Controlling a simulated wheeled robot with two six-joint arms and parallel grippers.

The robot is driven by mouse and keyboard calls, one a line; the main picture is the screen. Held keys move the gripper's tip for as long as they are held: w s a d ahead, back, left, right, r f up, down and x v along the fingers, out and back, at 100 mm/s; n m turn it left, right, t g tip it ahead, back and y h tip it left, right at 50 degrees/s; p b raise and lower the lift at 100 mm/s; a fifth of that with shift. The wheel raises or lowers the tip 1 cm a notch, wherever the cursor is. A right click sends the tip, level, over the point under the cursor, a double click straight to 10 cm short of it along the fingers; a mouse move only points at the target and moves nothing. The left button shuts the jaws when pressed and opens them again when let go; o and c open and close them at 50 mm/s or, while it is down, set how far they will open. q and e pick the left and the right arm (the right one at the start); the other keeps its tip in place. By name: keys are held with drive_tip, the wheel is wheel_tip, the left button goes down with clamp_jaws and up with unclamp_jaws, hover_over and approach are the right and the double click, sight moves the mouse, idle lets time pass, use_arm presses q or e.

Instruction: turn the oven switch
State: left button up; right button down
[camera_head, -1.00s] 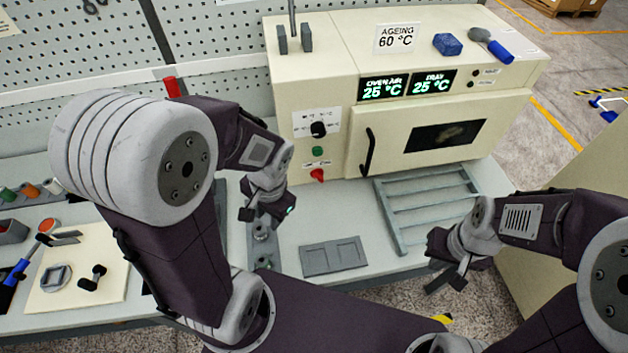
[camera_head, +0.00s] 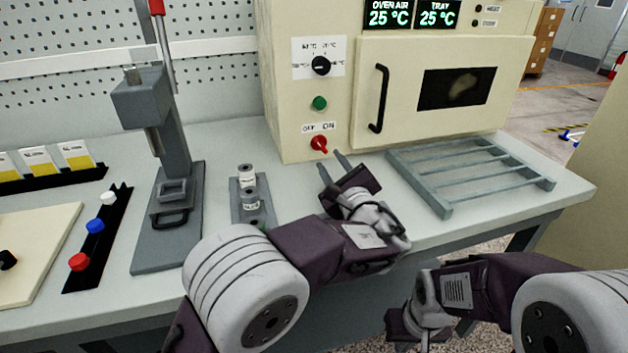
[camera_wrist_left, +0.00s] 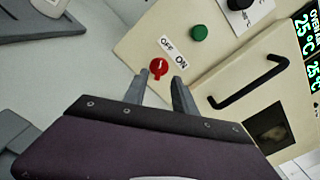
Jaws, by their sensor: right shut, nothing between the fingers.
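The red oven switch (camera_head: 319,143) is on the lower left of the cream oven's front, under an "OFF ON" label. It also shows in the left wrist view (camera_wrist_left: 158,67), just beyond and between my fingertips. My left gripper (camera_head: 330,161) is open, its two fingers pointing at the switch from just in front and below. I see no clear contact with the switch. In the left wrist view my left fingers (camera_wrist_left: 160,80) stand apart with nothing between them. My right gripper (camera_head: 405,325) is shut and empty, low in front of the table's edge.
Above the switch are a green button (camera_head: 319,103) and a black knob (camera_head: 321,65). The oven door handle (camera_head: 379,98) is to the right. A grey rack (camera_head: 440,200) lies before the oven. A grey press (camera_head: 165,180) and a small fixture (camera_head: 250,205) stand left.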

sight(319, 144)
use_arm(q)
drive_tip(key=shift+s+d+f, duration=0.1)
drive_tip(key=shift+d, duration=0.1)
drive_tip(key=shift+s+a+r, duration=0.1)
drive_tip(key=shift+r, duration=0.1)
drive_tip(key=x, duration=0.9)
drive_tip(key=shift+f, duration=0.1)
clamp_jaws()
